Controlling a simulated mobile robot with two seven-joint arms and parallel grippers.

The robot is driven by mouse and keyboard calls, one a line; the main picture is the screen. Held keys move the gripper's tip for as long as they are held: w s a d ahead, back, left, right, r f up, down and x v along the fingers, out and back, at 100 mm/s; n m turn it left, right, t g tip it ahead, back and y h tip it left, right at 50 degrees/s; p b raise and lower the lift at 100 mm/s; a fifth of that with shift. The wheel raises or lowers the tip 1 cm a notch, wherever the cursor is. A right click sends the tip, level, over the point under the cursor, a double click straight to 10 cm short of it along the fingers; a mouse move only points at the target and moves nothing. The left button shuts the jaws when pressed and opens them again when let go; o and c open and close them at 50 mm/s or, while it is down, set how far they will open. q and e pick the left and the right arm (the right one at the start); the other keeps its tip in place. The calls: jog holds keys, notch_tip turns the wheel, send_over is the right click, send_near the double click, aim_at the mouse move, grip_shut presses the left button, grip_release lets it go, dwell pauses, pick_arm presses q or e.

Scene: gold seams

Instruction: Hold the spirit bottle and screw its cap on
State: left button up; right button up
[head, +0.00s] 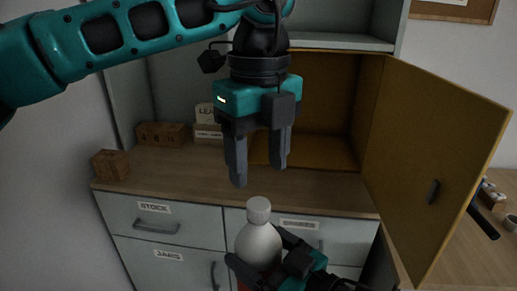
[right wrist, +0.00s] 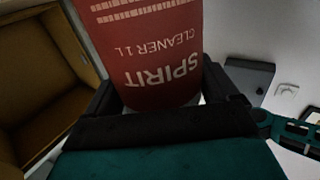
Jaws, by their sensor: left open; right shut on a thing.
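The spirit bottle (head: 259,243) is white with a pale cap (head: 258,208) at its top, upright in the head view. In the right wrist view its red label (right wrist: 150,50) reads "SPIRIT CLEANER 1L". My right gripper (head: 262,268) is shut on the bottle's body and holds it in front of the drawers. My left gripper (head: 259,174) is open and empty, fingers pointing down, above the cap and apart from it. The cap sits on the neck; I cannot tell how tight it is.
A cabinet with an open yellow door (head: 435,160) stands behind, its door reaching out at the right. Wooden blocks (head: 111,164) lie on the wooden counter (head: 180,178) at the left. Drawers (head: 165,222) are below. A side table (head: 470,250) at the right bears small items.

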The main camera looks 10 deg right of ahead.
aim_at(258, 203)
pick_arm(q)
notch_tip(258, 203, down, 7)
dwell(0.3)
